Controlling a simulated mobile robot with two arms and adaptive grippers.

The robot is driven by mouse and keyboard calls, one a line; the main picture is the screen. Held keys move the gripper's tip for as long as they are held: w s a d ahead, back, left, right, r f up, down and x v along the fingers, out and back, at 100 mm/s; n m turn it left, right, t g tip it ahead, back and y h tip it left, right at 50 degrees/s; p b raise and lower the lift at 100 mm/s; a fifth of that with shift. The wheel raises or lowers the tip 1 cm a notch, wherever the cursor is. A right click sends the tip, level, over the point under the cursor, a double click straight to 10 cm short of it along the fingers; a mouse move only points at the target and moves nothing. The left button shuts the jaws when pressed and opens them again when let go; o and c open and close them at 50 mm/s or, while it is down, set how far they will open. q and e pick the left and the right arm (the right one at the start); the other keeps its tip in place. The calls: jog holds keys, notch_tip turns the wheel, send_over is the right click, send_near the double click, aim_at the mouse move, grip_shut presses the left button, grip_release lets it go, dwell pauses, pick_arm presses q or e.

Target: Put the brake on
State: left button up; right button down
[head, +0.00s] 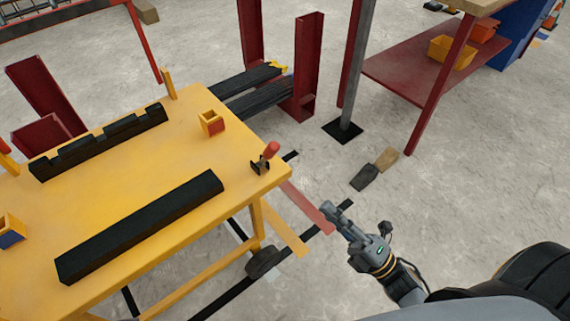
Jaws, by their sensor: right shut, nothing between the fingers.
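A yellow wheeled table (130,180) stands at the left. A small black lever with a red knob (271,150) stands tilted at its right corner. A flat red bar (305,206) slants out low from under that corner, and a yellow bar (286,232) lies beside it. A dark wheel (264,261) shows below the table. I cannot tell which part is the brake. My right gripper (328,209) is shut and empty, at the outer end of the red bar; I cannot tell whether they touch. My left gripper is not in view.
Two black notched or plain blocks (140,228) and small yellow boxes (211,122) are on the table. Dark red posts (308,65) stand behind it. A red shelf (415,70) stands at the upper right. A dark and tan block (375,169) lies on the open floor.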

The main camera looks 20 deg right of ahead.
aim_at(267, 156)
jog(key=x, duration=1.4)
jog(key=shift+w+p, duration=0.1)
jog(key=shift+p, duration=0.3)
